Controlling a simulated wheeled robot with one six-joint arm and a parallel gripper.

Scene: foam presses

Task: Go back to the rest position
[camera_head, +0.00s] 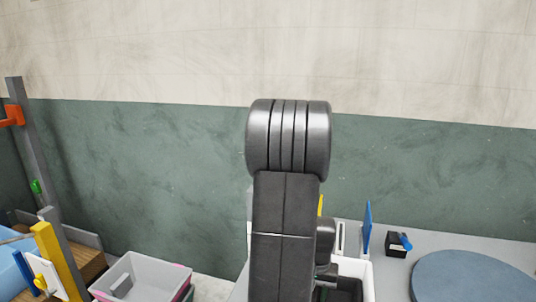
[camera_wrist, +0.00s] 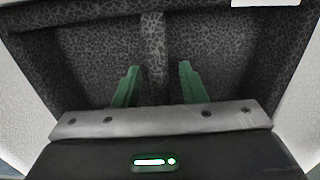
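My gripper (camera_wrist: 158,80) shows in the wrist view with its two green fingers apart and nothing visible between them. It is open. Behind the fingers is a dark speckled surface (camera_wrist: 85,70) with a raised ridge (camera_wrist: 153,35) down its middle. In the head view my dark grey arm stands upright in the centre, and the gripper is hidden behind it or too small to make out. A white container (camera_head: 357,267) with a dark inside is partly hidden behind the arm, at its lower right.
A grey table (camera_head: 390,270) at right carries a round blue disc (camera_head: 475,277), a small black box (camera_head: 396,245) with a blue item and an upright blue panel (camera_head: 367,230). At lower left are a grey crate (camera_head: 150,272) and a yellow post (camera_head: 60,262). A green-and-cream wall stands behind.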

